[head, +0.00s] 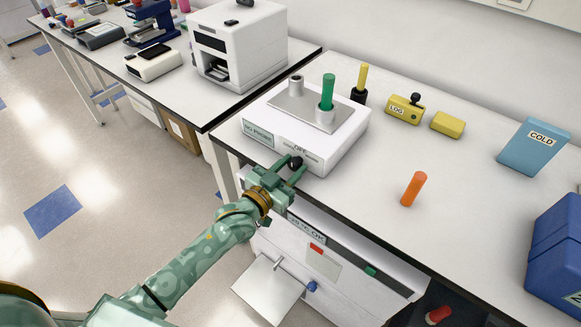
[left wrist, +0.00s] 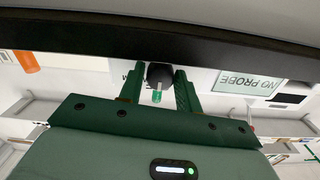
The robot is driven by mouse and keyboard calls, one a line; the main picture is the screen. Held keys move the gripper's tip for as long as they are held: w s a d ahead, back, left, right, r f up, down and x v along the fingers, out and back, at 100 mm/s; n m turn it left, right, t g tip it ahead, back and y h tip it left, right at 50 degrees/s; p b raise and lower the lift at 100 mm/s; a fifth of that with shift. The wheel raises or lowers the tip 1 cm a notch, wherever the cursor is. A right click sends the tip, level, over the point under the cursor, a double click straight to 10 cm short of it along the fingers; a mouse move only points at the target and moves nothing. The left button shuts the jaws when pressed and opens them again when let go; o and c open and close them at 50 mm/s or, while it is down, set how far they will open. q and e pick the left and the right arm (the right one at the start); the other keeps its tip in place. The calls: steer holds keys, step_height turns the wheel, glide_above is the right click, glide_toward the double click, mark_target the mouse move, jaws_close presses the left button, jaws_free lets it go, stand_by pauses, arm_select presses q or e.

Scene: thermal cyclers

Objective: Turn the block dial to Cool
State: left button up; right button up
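The block dial (head: 296,162) is a round black knob on the front of a white thermal cycler (head: 345,140). A label that seems to read OFF is printed above it; the smaller marks around it are too small to read. My left gripper (head: 293,168) reaches the dial from the front, one finger on each side. In the left wrist view the dial (left wrist: 160,72) sits between the two green fingertips (left wrist: 160,76), which appear to touch its sides. My right gripper is not in view.
The cycler's panel (head: 258,133) reads NO PROBE. A green tube (head: 327,92) stands in its top plate. An orange tube (head: 413,189), yellow LOG box (head: 404,110) and blue COLD box (head: 533,147) stand to the right. The bench's dark front edge runs below my gripper.

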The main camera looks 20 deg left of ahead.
arm_select(q)
steer(key=c, duration=0.5)
steer(key=shift+r+n+p, duration=0.2)
steer(key=shift+n+p, duration=0.9)
steer(key=shift+n, duration=0.2)
steer(key=n+p, duration=0.1)
steer(key=n, duration=0.2)
steer(key=shift+f, duration=0.1)
steer(key=shift+f+n+p, duration=0.1)
steer(key=shift+n+p, duration=0.6)
steer(key=shift+n, duration=0.9)
